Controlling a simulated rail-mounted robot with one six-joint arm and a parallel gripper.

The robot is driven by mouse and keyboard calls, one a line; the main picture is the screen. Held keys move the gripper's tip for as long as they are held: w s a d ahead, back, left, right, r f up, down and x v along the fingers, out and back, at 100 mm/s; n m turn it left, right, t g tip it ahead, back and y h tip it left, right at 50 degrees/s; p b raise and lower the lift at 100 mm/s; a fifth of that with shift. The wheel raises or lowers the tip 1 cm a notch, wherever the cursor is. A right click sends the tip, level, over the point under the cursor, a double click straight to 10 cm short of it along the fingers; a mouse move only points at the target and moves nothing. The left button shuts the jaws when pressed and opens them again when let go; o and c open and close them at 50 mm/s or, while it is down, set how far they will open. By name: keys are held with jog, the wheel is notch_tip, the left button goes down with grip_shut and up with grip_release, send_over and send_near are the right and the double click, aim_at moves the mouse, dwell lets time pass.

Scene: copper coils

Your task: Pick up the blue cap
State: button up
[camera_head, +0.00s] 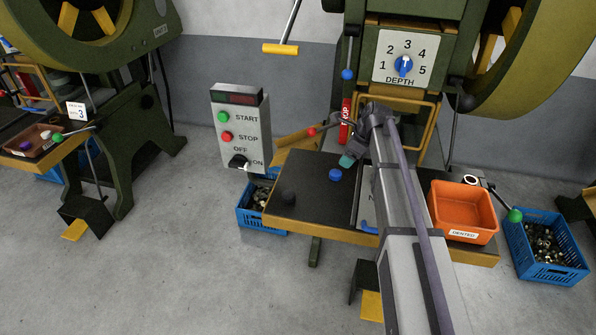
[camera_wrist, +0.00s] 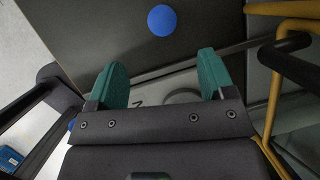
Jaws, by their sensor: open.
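The blue cap (camera_head: 335,174) lies on the dark top of the press table (camera_head: 300,185), left of my arm. In the wrist view the cap (camera_wrist: 162,20) is a round blue disc at the top middle, ahead of my fingertips. My gripper (camera_head: 347,160) has teal fingertips and hangs above the table close to the cap, on its upper right in the head view. In the wrist view my gripper (camera_wrist: 160,72) shows its two fingers spread apart with nothing between them. The cap is apart from both fingers.
An orange bin (camera_head: 437,216) labelled "DENTED" stands on the table's right. A yellow guard frame (camera_wrist: 275,90) is close right of my gripper in the wrist view. A control box (camera_head: 240,128) and a red-knobbed lever (camera_head: 312,131) stand left. The table's left part is mostly clear.

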aim_at(335, 172)
jog(key=w+a+f+m+b, duration=0.1)
jog(key=f+b, duration=0.2)
jog(key=w+a+f+b, duration=0.1)
jog(key=f+b, duration=0.3)
jog(key=a+f+m+b, duration=0.1)
jog(key=f+b, duration=0.2)
jog(key=shift+w+f+m, duration=0.25)
jog(key=shift+w+m, duration=0.05)
jog(key=shift+w, duration=0.1)
jog(key=shift+r, duration=0.3)
jog(key=c, duration=1)
